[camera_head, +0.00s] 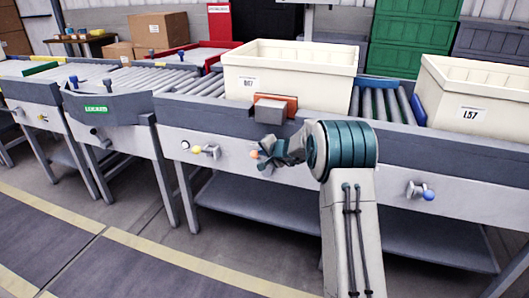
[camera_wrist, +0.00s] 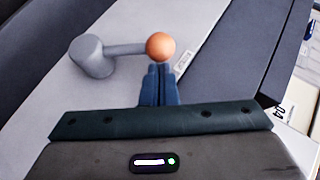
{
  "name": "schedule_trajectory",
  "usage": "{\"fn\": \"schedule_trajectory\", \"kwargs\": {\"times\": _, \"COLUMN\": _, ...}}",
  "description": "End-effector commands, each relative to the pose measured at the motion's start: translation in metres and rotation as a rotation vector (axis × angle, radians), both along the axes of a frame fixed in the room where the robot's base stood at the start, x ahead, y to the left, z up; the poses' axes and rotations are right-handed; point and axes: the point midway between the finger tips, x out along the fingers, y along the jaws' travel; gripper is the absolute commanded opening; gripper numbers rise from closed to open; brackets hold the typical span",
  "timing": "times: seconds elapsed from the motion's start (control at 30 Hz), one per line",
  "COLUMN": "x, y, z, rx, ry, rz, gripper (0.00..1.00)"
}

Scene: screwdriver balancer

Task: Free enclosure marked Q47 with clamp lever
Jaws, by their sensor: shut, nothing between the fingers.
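A cream enclosure (camera_head: 300,80) sits on the roller conveyor; its white label (camera_head: 248,84) is too small to read surely. An orange pad with a grey block (camera_head: 270,110) stands at its front face, seemingly against it. Below, on the conveyor's front panel, is a clamp lever with an orange ball knob (camera_head: 254,154). In the wrist view the orange knob (camera_wrist: 160,46) sits on a grey arm reaching right from a round hub (camera_wrist: 92,55). My gripper (camera_wrist: 160,68) is shut and empty, its fingertips right at the knob; whether they touch I cannot tell. It partly hides the lever in the head view.
A second cream enclosure marked L57 (camera_head: 475,92) stands to the right. Other levers have a yellow knob (camera_head: 197,149) at left and a blue knob (camera_head: 428,194) at right. A green sign (camera_head: 96,109) marks the left section. Green crates (camera_head: 410,45) stand behind.

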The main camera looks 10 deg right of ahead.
Motion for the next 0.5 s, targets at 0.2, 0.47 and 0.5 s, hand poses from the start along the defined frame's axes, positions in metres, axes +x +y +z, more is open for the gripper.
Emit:
{"fn": "schedule_trajectory", "kwargs": {"times": 0.2, "x": -0.004, "y": -0.021, "z": 0.017, "rx": -0.002, "ry": -0.003, "rz": 0.0, "gripper": 0.0}}
{"fn": "schedule_trajectory", "kwargs": {"times": 0.47, "x": -0.037, "y": -0.043, "z": 0.041, "rx": -0.001, "ry": -0.002, "rz": 0.002, "gripper": 0.0}}
{"fn": "schedule_trajectory", "kwargs": {"times": 0.5, "x": -0.044, "y": -0.046, "z": 0.044, "rx": -0.001, "ry": -0.002, "rz": 0.002, "gripper": 0.0}}
